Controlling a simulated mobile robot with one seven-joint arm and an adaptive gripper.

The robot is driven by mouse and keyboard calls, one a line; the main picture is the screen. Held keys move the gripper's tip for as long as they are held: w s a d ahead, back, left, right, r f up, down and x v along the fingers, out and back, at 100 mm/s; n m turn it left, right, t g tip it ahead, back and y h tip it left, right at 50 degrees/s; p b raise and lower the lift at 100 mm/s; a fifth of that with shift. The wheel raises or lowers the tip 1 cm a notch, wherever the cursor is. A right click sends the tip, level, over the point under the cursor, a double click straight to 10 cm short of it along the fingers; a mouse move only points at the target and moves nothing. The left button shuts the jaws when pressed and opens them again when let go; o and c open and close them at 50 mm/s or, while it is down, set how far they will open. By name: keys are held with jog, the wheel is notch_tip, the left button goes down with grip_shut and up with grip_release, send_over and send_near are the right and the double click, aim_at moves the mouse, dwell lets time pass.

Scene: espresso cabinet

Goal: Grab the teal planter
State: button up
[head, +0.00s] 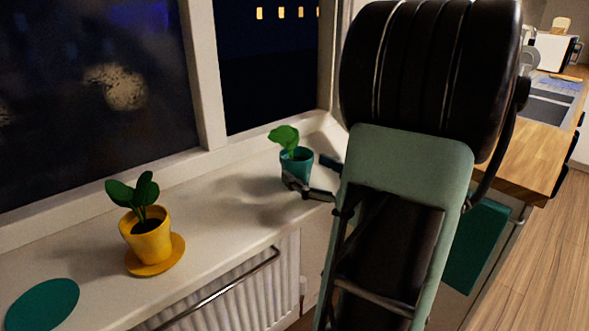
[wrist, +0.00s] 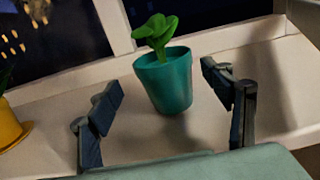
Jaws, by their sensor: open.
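The teal planter (head: 296,169) stands upright on the white windowsill, with a green leafy plant in it. In the wrist view the teal planter (wrist: 167,83) shows between and beyond my two open fingers. My gripper (wrist: 165,88) is open and empty, with a finger on each side of the planter and a visible gap to each. In the head view my gripper (head: 312,176) is at the planter's right front, partly hidden by my arm. I cannot tell whether a finger touches the pot there.
A yellow planter (head: 148,238) with a plant stands on a yellow saucer (head: 179,250) at the left of the windowsill (head: 215,215). A flat teal disc (head: 43,304) lies nearer. The window (head: 95,90) is behind, a radiator (head: 225,290) below. A wooden counter (head: 530,150) is at right.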

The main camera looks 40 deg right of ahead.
aim_at(286, 156)
jog(key=w, duration=0.2)
jog(key=w+b, duration=0.1)
jog(key=w, duration=0.2)
jog(key=shift+w+f, duration=0.2)
jog(key=shift+w, duration=0.1)
jog(key=shift+d, duration=0.1)
jog(key=shift+c, duration=0.4)
jog(key=c, duration=1.5)
